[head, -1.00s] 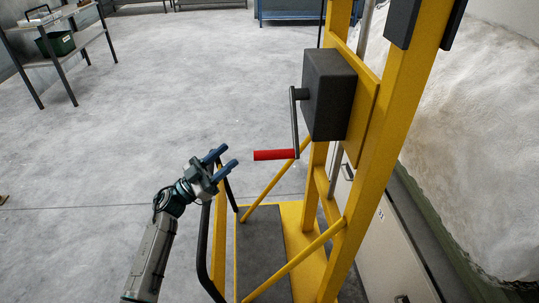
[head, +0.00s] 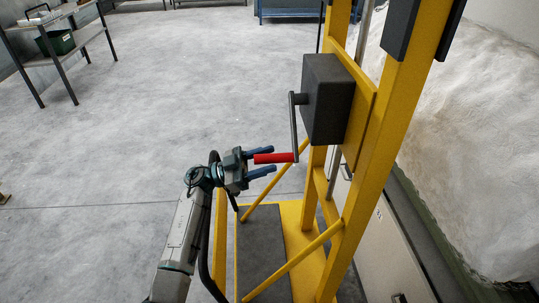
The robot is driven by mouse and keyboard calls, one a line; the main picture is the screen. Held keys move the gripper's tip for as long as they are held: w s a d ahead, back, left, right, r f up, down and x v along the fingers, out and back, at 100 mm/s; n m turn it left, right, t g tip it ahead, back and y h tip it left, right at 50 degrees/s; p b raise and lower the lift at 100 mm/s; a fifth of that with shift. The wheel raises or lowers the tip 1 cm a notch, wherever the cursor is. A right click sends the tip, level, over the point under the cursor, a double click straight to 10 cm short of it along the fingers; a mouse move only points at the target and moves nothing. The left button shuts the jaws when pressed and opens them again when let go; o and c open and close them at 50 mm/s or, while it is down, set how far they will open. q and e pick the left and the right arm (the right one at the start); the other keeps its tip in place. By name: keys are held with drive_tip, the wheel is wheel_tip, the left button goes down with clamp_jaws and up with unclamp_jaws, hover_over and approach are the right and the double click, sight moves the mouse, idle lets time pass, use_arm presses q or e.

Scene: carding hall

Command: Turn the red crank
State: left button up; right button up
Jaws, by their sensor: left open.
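The red crank handle (head: 278,157) sticks out to the left from the lower end of a dark crank arm (head: 294,125). The arm hangs down from a dark grey box (head: 327,100) on the yellow frame. My left gripper (head: 268,161) is open, with its two blue fingers pointing right. The left end of the red handle shows between the fingers, one finger above it and one below in the picture. I cannot tell whether either finger touches it. My right gripper is not in view.
The yellow frame (head: 369,150) has diagonal braces and a platform with a dark mat (head: 260,250). A dark curved rail (head: 205,250) stands close to my left arm. A white fluffy mass (head: 465,140) lies at the right.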

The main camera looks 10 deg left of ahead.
use_arm(q)
drive_tip(key=shift+x, duration=0.75)
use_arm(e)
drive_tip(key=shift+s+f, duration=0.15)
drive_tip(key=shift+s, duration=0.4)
